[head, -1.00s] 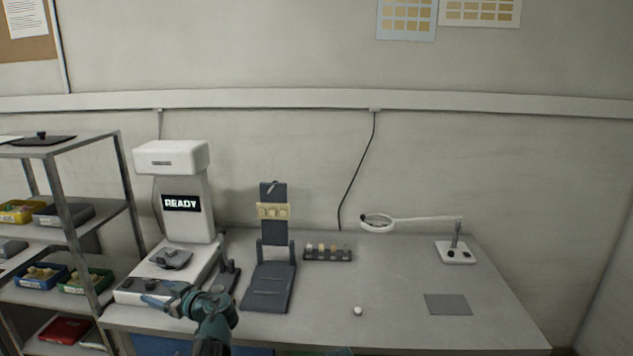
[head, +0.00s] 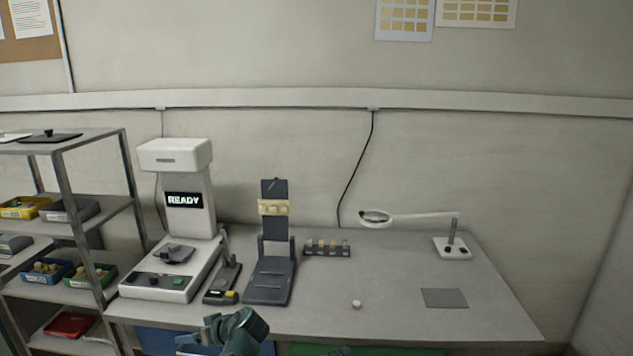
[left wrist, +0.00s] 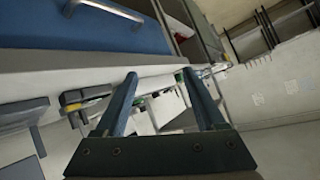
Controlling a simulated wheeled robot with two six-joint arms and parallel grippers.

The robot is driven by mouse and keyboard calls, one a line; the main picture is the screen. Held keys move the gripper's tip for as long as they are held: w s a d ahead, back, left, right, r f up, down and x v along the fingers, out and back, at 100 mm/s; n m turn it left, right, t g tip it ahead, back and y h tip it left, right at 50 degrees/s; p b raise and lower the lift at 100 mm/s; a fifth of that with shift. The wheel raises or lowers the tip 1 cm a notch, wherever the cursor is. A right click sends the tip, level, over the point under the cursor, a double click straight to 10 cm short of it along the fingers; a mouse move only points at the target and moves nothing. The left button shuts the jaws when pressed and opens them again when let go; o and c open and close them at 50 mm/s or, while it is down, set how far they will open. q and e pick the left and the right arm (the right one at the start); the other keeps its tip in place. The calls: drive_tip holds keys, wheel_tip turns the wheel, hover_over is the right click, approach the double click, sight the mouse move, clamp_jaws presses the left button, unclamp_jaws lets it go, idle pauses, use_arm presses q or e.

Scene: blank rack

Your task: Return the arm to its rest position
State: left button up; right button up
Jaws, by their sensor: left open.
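My left gripper (head: 203,337) is low at the front edge of the workbench (head: 390,290), in front of the white machine and a blue drawer. In the left wrist view its two blue fingers (left wrist: 160,100) are spread apart with nothing held between them. The left arm's teal wrist shows at the bottom of the head view. My right gripper is not in view.
The white machine (head: 185,200) with a READY screen stands at the bench's left. Beside it are a small dark device (head: 224,280), a dark stand (head: 270,275), a vial rack (head: 327,248) and a magnifier (head: 410,217). A metal shelf (head: 75,200) with bins stands left.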

use_arm(q)
drive_tip(key=s+d+f+m+g+h, duration=0.2)
drive_tip(key=s+d+f+m+h, duration=0.15)
drive_tip(key=s+d, duration=0.35)
drive_tip(key=s+d+f+m+g+h, duration=0.25)
drive_tip(key=s+d+m, duration=0.3)
drive_tip(key=d, duration=0.35)
drive_tip(key=s+d+f+m+g+h, duration=0.1)
drive_tip(key=s+d+f+m+h, duration=0.25)
drive_tip(key=s+d, duration=0.45)
wheel_tip(320, 180, up, 12)
drive_tip(key=w+p, duration=0.2)
drive_tip(key=p, duration=1)
drive_tip(key=shift+d+f, duration=0.15)
drive_tip(key=shift+d, duration=0.05)
